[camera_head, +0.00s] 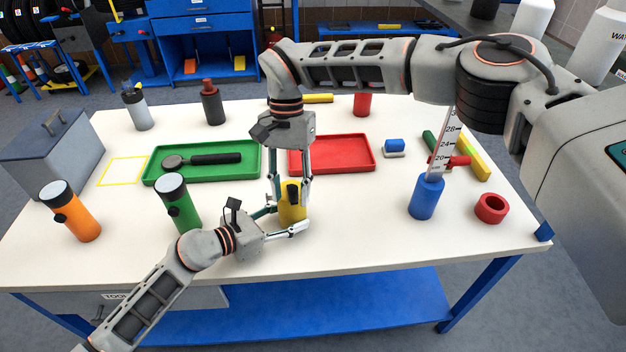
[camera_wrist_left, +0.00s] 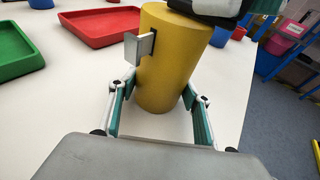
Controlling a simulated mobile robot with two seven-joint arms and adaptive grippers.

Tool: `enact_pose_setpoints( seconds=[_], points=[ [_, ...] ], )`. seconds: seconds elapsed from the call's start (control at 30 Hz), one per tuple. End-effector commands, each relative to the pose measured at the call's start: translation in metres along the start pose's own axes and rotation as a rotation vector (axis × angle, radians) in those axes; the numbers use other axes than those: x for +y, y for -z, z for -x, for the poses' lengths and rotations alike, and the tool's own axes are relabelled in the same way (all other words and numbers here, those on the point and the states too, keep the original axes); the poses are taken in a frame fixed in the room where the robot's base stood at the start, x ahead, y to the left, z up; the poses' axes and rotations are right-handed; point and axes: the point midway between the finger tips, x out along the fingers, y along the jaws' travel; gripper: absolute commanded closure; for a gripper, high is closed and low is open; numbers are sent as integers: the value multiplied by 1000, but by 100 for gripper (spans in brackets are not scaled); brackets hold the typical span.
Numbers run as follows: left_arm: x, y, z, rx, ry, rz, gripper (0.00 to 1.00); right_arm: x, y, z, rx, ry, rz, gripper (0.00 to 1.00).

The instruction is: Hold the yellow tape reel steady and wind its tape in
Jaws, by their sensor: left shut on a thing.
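The yellow tape reel (camera_head: 293,214) stands upright near the table's front edge. In the left wrist view the reel (camera_wrist_left: 168,70) is a plain cylinder with a short metallic tab (camera_wrist_left: 140,48) sticking out of a dark slot in its side. My left gripper (camera_head: 288,226) is shut on the lower part of the reel, one finger (camera_wrist_left: 114,108) on each side. My right gripper (camera_head: 291,192) comes down from above, its fingers apart around the reel's top. A dark part shows between them. Whether these fingers press on anything is hidden.
A blue reel (camera_head: 426,198) with a long scale standing out of it and a red ring (camera_head: 490,208) are to the right. A green tray (camera_head: 250,160) and red tray (camera_head: 330,168) lie behind. Green (camera_head: 180,208) and orange (camera_head: 76,215) flashlights stand left.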

Motion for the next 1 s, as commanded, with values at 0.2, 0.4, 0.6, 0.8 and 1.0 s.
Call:
enact_pose_setpoints(
  seconds=[0.2, 0.4, 0.6, 0.8, 1.0],
  points=[
    [0, 0, 0, 0, 1, 0, 69, -2, -3, 9, -15, 47, -363, 64],
    [0, 0, 0, 0, 1, 0, 69, -5, -6, 18, -41, 88, -699, 64],
    [0, 0, 0, 0, 1, 0, 69, -7, -9, 30, -82, 125, -1033, 64],
    [0, 0, 0, 0, 1, 0, 69, -9, -12, 42, -139, 155, -1367, 64],
    [0, 0, 0, 0, 1, 0, 69, -10, -14, 57, -213, 179, -1699, 64]
  ],
)
